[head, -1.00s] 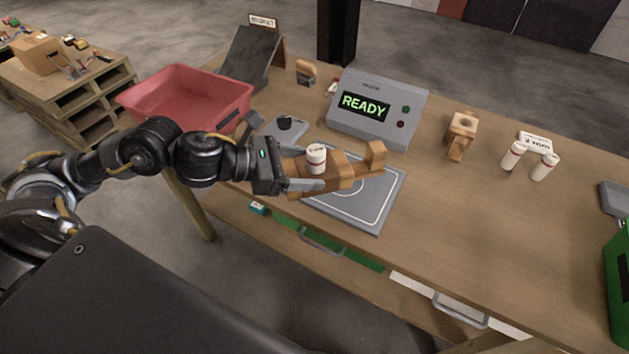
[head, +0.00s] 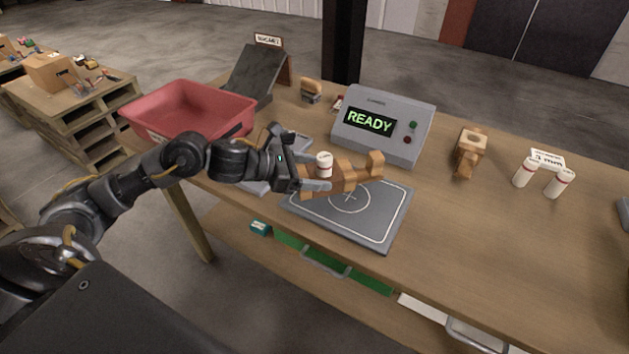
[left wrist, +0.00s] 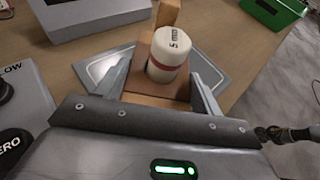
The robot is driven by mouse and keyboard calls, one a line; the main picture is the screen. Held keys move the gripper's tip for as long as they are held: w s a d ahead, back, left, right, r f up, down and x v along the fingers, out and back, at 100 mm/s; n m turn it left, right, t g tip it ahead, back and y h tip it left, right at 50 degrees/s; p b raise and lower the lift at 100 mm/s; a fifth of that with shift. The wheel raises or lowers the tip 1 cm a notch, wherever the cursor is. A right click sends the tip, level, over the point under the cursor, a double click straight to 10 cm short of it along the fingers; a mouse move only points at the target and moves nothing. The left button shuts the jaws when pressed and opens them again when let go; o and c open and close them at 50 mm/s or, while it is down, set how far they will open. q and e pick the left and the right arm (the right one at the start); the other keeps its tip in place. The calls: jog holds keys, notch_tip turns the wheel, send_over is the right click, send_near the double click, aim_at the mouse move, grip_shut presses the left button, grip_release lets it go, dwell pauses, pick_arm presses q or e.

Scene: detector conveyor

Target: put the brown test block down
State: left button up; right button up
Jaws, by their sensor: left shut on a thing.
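The brown test block (head: 347,178) is a stepped wooden piece with an upright end. My left gripper (head: 318,179) is shut on it and holds it over the far part of the grey pad (head: 370,229), which bears a white outline, circle and cross. Whether the block touches the pad I cannot tell. A white cylinder (head: 324,164) with a red band sits upright at the block's gripper end. In the left wrist view, the cylinder (left wrist: 170,52) stands on the block (left wrist: 157,101) between the fingers (left wrist: 162,80). My right gripper is not visible.
A grey detector box (head: 407,135) reading READY stands behind the pad. A red bin (head: 190,112) is at the left. A wooden piece (head: 469,150) and two white cylinders (head: 525,171) stand at the right. The table between pad and cylinders is clear.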

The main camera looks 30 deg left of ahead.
pick_arm(q)
jog(key=f+p, duration=0.1)
jog(key=f, duration=0.2)
jog(key=shift+w+a+f, duration=0.1)
jog(key=shift+w+f, duration=0.1)
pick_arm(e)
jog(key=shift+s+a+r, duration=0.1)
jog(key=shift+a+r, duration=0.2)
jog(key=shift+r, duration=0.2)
pick_arm(q)
jog(key=shift+f, duration=0.15)
jog(key=o, duration=0.7)
jog(key=shift+f, duration=0.1)
jog(key=shift+c, duration=0.2)
jog(key=o, duration=0.5)
jog(key=shift+c, duration=0.2)
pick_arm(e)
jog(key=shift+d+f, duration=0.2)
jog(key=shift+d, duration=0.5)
